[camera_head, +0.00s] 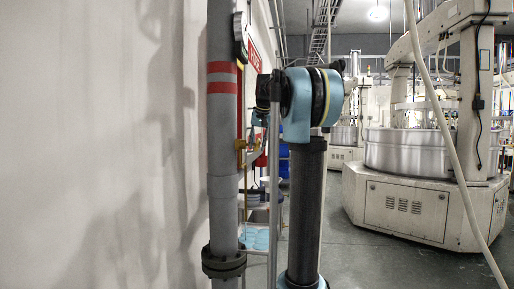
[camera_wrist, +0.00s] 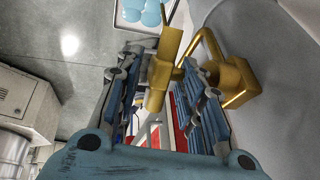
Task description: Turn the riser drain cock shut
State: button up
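The brass drain cock (camera_head: 241,144) sits on the side of the grey riser pipe (camera_head: 222,165) in the head view. In the wrist view its body (camera_wrist: 236,82) is at the right, joined to the pipe, and a brass bar (camera_wrist: 160,72) stands out from it. My gripper (camera_wrist: 168,78) is open, with one finger on each side of the bar. Gaps show beside the bar at the left; I cannot tell whether the right finger touches it. In the head view my arm hides most of the gripper.
A pale wall (camera_head: 100,150) runs close along the left, with a red sign (camera_head: 254,55) behind the pipe. A dark flange (camera_head: 223,262) rings the pipe low down. White lapping machines (camera_head: 405,205) stand at the right, with open grey floor (camera_head: 365,262) before them.

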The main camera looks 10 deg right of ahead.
jog(key=shift+w+f, duration=0.15)
jog(key=shift+f, duration=0.25)
jog(key=shift+c, duration=0.2)
grip_shut()
jog(key=shift+g, duration=0.3)
jog(key=shift+w+g+y, duration=0.1)
jog(key=shift+g+y, duration=0.4)
jog(key=shift+g, duration=0.6)
jog(key=shift+f+m+g+y, duration=0.15)
jog(key=shift+m+g+y, duration=0.15)
jog(key=shift+g, duration=1.1)
